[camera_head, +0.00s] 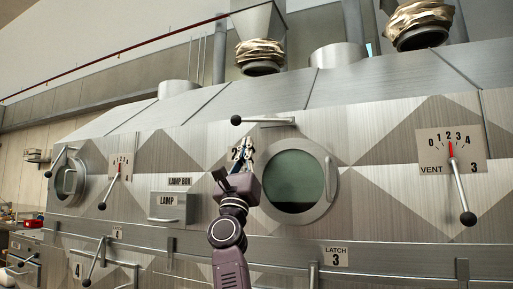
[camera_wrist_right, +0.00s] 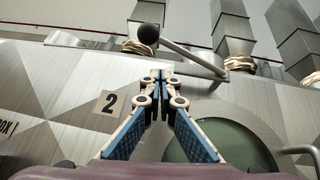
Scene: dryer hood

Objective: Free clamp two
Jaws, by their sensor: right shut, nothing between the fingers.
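The clamp lever (camera_head: 268,121) lies nearly level above the round window, its black ball knob at the left end. In the right wrist view the lever (camera_wrist_right: 190,57) slants down to the right from its black knob, above and beyond my fingertips. A "2" plate (camera_wrist_right: 109,102) is on the panel left of my fingers; in the head view it is partly hidden behind them. My right gripper (camera_head: 246,147) points up at the panel, just below the lever, with its fingers together and empty. It also shows in the right wrist view (camera_wrist_right: 161,76). A gap to the lever shows. My left gripper is not in view.
The round window (camera_head: 294,180) with its metal rim is right of my gripper. The lamp box (camera_head: 167,206) sticks out at left. A vent lever (camera_head: 462,192) is at far right and another lever (camera_head: 111,186) at left. A rail runs along the lower panel.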

